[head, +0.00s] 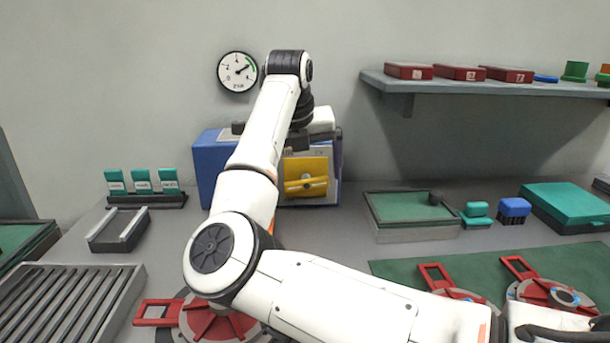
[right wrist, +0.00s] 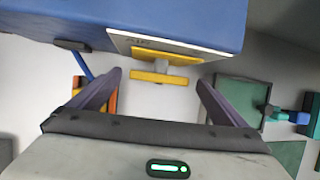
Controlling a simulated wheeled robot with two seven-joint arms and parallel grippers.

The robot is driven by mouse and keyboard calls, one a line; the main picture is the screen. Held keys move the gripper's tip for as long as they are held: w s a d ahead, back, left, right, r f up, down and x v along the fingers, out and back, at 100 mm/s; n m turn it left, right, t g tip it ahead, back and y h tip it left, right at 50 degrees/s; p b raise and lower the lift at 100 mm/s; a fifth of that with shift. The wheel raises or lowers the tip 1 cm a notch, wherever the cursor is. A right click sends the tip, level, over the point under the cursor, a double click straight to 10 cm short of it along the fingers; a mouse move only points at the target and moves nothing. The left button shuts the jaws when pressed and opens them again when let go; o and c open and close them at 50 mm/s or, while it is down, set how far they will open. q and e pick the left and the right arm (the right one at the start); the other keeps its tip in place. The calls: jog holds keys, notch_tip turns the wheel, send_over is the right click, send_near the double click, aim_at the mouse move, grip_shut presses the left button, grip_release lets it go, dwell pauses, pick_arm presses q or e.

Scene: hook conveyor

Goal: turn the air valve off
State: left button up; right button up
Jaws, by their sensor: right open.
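The air valve is a yellow handle (head: 306,184) on the pale front panel of a blue box (head: 208,165) at the back of the bench. In the right wrist view the yellow handle (right wrist: 160,77) lies crosswise, below a label that seems to read AIR. My right gripper (head: 313,150) is in front of the box, its arm covering part of it. The right wrist view shows its two dark fingers apart, one on each side of the handle, with nothing held. I cannot tell whether they touch it. My left gripper is not in view.
A round gauge (head: 238,72) hangs on the wall above the box. A shelf (head: 500,88) with red boxes is at right. A green-lined tray (head: 410,210), a teal case (head: 568,203) and red-handled fixtures (head: 156,312) stand on the bench. A roller conveyor (head: 70,300) is at left.

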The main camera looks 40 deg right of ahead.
jog(key=shift+w+d+f, duration=0.15)
jog(key=shift+d+f, duration=0.05)
jog(key=shift+f, duration=0.3)
jog(key=c, duration=1)
jog(key=shift+d+t+y+b, duration=0.15)
jog(key=shift+t+y+b, duration=0.45)
jog(key=shift+y+b, duration=0.1)
jog(key=shift+c, duration=0.2)
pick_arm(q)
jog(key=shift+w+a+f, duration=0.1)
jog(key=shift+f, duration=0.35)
pick_arm(e)
jog(key=o, duration=1)
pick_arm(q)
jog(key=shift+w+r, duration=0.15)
pick_arm(e)
jog(key=shift+o, duration=0.2)
